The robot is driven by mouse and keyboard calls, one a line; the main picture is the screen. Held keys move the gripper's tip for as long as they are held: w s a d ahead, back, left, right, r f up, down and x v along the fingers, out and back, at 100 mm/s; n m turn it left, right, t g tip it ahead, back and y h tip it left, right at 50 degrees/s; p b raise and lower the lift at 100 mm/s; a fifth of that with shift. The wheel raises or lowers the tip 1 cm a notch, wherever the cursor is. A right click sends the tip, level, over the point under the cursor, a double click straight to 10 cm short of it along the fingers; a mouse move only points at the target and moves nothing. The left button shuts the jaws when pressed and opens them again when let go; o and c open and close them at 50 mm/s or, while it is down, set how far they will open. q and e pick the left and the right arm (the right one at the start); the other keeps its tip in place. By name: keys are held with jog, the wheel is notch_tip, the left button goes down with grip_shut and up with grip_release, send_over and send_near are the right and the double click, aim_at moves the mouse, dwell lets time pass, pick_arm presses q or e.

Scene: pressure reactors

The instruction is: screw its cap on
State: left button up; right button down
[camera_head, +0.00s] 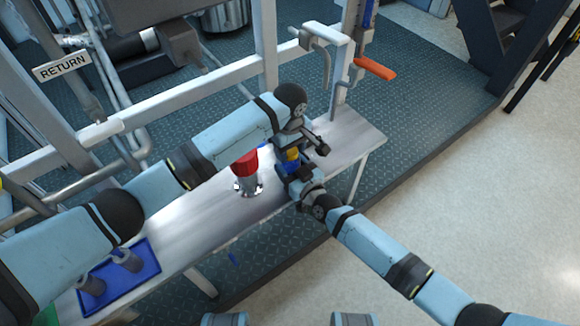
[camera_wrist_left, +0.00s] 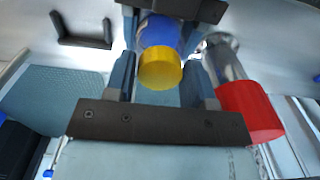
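A small vessel with a blue body (camera_wrist_left: 163,33) and a yellow cap (camera_wrist_left: 162,70) is held above the bench between my two grippers. The yellow cap also shows in the head view (camera_head: 292,154). The cap sits in line with the blue body; I cannot tell whether its thread is engaged. My left gripper (camera_wrist_left: 160,60) has a finger on each side of the cap, close against it. My right gripper (camera_head: 290,175) comes from the front side and is around the blue body, partly hiding it; its dark part (camera_wrist_left: 190,8) shows at the top of the wrist view.
A metal vessel with a red top (camera_head: 246,170) stands on the steel bench (camera_head: 205,225), left of the grippers. It is close to my left gripper in the wrist view. A blue tray (camera_head: 140,285) with grey cylinders is at the bench's left. Frame rails stand behind.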

pick_arm(q)
jog(key=c, duration=0.6)
jog(key=shift+o, duration=0.2)
jog(key=m, duration=0.4)
jog(key=shift+m, duration=0.3)
jog(key=m, duration=1.5)
jog(key=shift+m, duration=0.4)
jog(key=o, duration=1)
